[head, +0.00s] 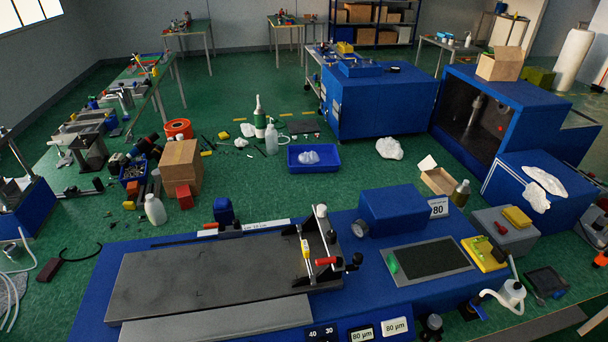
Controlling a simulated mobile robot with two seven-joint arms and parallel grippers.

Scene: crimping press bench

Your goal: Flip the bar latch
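A blue press bench (90,300) fills the front, with a dark flat plate (200,280) on it. At the right end of the plate stands a metal bar assembly (329,252). It has an upright post with a pale top (321,211), a yellow labelled piece (305,249), a red grip (326,261) pointing sideways, and black knobs (354,262). I cannot tell which of these parts is the bar latch, or how it is set. Neither of my grippers shows.
Right of the bar assembly are a blue housing (402,209) with a round gauge and a dark panel (430,259). A dark blue knob (224,210) stands at the plate's back edge. Number tags (394,326) line the front. Loose items and boxes clutter the green floor behind.

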